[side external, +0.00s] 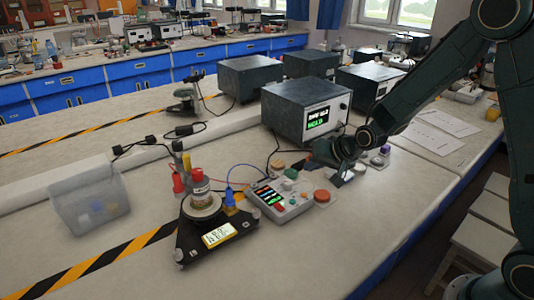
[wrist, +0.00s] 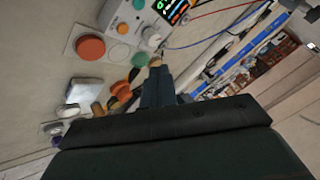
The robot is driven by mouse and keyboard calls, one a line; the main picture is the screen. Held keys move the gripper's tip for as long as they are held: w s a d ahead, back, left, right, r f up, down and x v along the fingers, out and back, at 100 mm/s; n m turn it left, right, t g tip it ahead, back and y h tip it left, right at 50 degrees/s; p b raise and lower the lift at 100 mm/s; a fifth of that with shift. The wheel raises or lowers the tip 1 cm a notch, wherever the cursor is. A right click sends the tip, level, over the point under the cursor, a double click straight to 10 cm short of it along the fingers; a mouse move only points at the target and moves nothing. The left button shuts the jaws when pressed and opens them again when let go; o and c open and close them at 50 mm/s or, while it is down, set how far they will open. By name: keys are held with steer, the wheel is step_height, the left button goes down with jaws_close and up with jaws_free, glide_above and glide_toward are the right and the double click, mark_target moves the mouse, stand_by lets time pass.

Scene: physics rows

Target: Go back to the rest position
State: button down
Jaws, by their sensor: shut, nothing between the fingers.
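My gripper (side external: 340,178) hangs low over the bench, to the right of the control box and in front of the large dark instrument. In the wrist view my gripper (wrist: 157,72) shows its fingers together, with nothing visible between them. Small knobs and round pieces lie close to the fingertips. Whether the fingers touch any of them I cannot tell. My arm reaches in from the right side of the side view.
A control box (side external: 285,199) with a red round button (side external: 322,195) sits left of my gripper. A dark instrument (side external: 305,112) with a lit display stands behind. A black triangular stand (side external: 190,245) and a clear bin (side external: 88,205) are further left.

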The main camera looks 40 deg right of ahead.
steer(key=s+a+r+n, duration=0.1)
steer(key=s+r+n, duration=0.1)
steer(key=s+r, duration=0.5)
steer(key=s+r+n+g, duration=0.1)
steer(key=s+r, duration=0.2)
steer(key=s, duration=0.5)
steer(key=s+r+n+g, duration=0.1)
steer(key=s+r, duration=0.3)
steer(key=s, duration=0.4)
steer(key=s+r+n+g+h, duration=0.1)
steer(key=s+r+n, duration=0.2)
steer(key=s, duration=0.4)
steer(key=shift+s+a+r, duration=0.15)
steer(key=shift+s+a, duration=0.25)
steer(key=shift+a, duration=0.05)
